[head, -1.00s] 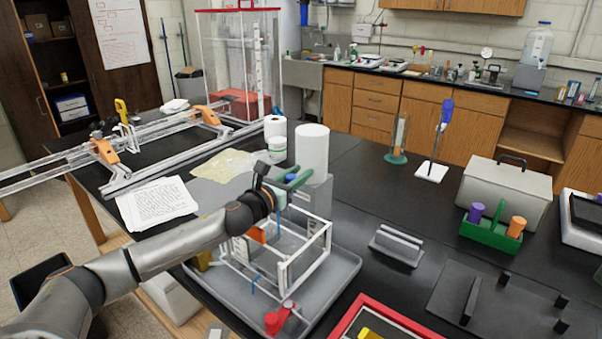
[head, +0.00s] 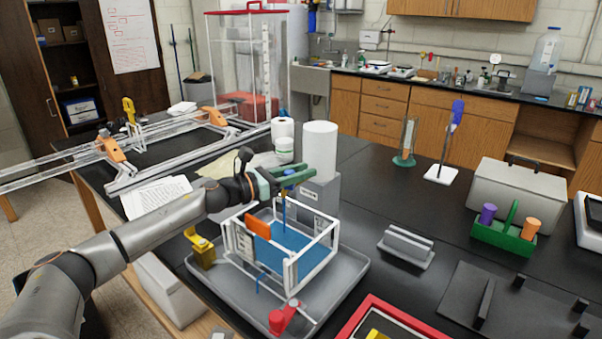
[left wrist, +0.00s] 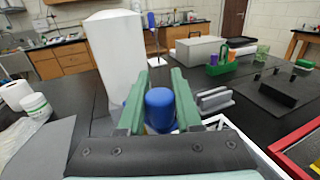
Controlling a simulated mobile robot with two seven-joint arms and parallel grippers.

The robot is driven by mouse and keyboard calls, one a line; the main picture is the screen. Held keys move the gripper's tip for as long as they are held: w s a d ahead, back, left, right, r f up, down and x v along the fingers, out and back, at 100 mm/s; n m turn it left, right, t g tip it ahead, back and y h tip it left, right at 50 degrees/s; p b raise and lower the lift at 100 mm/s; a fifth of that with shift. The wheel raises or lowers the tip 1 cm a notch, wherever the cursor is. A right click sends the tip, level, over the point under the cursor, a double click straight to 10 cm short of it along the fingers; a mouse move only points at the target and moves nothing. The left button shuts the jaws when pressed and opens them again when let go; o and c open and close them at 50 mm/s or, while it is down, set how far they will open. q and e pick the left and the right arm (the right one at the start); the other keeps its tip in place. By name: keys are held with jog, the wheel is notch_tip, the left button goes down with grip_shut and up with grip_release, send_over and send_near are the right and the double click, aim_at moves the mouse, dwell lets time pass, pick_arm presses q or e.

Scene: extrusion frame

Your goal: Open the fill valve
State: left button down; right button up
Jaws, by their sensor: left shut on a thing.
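My left gripper (head: 296,173) has green fingers shut on a blue knob (head: 290,174), apparently the fill valve. The knob also shows between the fingers in the left wrist view (left wrist: 160,106). The knob is beside a grey box (head: 318,198) that bears a white cylinder (head: 319,150). A thin blue vertical streak (head: 283,215) runs down below the gripper into a white-framed clear tank (head: 293,272). Blue water (head: 300,240) shows in the tank. An orange piece (head: 258,225) is at its left side. The valve's body is mostly hidden by the gripper. My right gripper is out of view.
The tank stands in a grey tray (head: 347,275). A red piece (head: 283,318) is at the tray's front and a yellow one (head: 202,250) at its left. A grey stand (head: 405,247) and a green carrier (head: 503,241) are to the right, with clear black bench between.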

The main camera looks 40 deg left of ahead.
pick_arm(q)
jog(key=c, duration=0.6)
grip_release()
